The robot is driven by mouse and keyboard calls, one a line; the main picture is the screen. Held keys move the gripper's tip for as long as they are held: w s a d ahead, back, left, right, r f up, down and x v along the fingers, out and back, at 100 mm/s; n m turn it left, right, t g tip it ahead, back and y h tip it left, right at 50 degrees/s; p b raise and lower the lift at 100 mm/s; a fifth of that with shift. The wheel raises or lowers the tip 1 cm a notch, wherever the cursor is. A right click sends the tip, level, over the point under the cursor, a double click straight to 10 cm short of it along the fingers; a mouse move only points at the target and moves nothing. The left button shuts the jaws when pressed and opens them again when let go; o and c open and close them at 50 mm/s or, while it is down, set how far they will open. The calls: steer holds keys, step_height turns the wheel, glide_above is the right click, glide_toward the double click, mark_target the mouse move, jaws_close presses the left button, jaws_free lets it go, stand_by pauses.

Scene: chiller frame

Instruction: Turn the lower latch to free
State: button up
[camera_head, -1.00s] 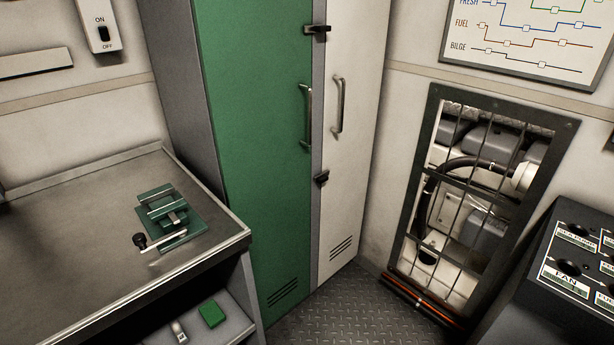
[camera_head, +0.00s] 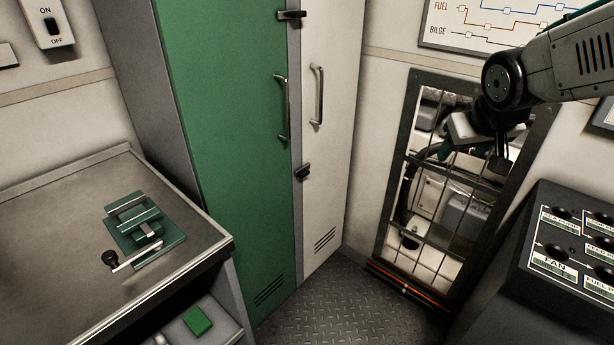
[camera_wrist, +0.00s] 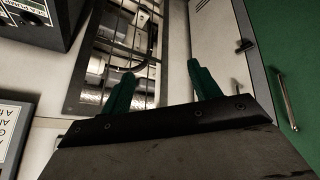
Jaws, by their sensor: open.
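The lower latch (camera_head: 303,171) is a small black piece on the grey strip between the green door (camera_head: 228,140) and the white door (camera_head: 333,150). It looks roughly level, slightly tilted. It also shows in the wrist view (camera_wrist: 244,46), to the right of my fingers and apart from them. The upper latch (camera_head: 291,15) is a similar black piece higher on the strip. My gripper (camera_head: 470,153) is in front of the barred opening, well to the right of the latches. In the wrist view its two green fingers (camera_wrist: 160,72) are spread with nothing between them.
The barred frame (camera_head: 391,190) stands behind my gripper. A black switch console (camera_head: 500,235) is at right. A worktop (camera_head: 60,230) with a green clamp-like fixture (camera_head: 145,235) is at left. Door handles (camera_head: 317,95) stick out near the strip. The floor (camera_head: 320,315) before the doors is clear.

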mark_target(306, 174)
steer(key=w+a+f+n+t+y, duration=0.15)
steer(key=w+a+f, duration=0.25)
steer(key=w, duration=0.5)
steer(key=w+a+f+n+t+y, duration=0.15)
steer(key=w+a+f, duration=0.25)
steer(key=w, duration=0.4)
steer(key=w+a+f+n+t+y, duration=0.15)
steer(key=w+a+f, duration=0.25)
steer(key=w, duration=0.5)
steer(key=w+a+f+n+y, duration=0.1)
steer(key=a+f+n+y, duration=0.1)
steer(key=a+f+y, duration=0.45)
steer(key=a+f+n+y, duration=0.2)
steer(key=a+f+y, duration=0.2)
steer(key=a+f, duration=0.6)
steer(key=w+a, duration=0.1)
steer(key=w+a+f, duration=0.1)
steer(key=w, duration=0.1)
steer(key=w+a, duration=0.1)
steer(key=shift+w+f, duration=0.2)
steer(key=shift+f, duration=0.15)
steer(key=c, duration=1)
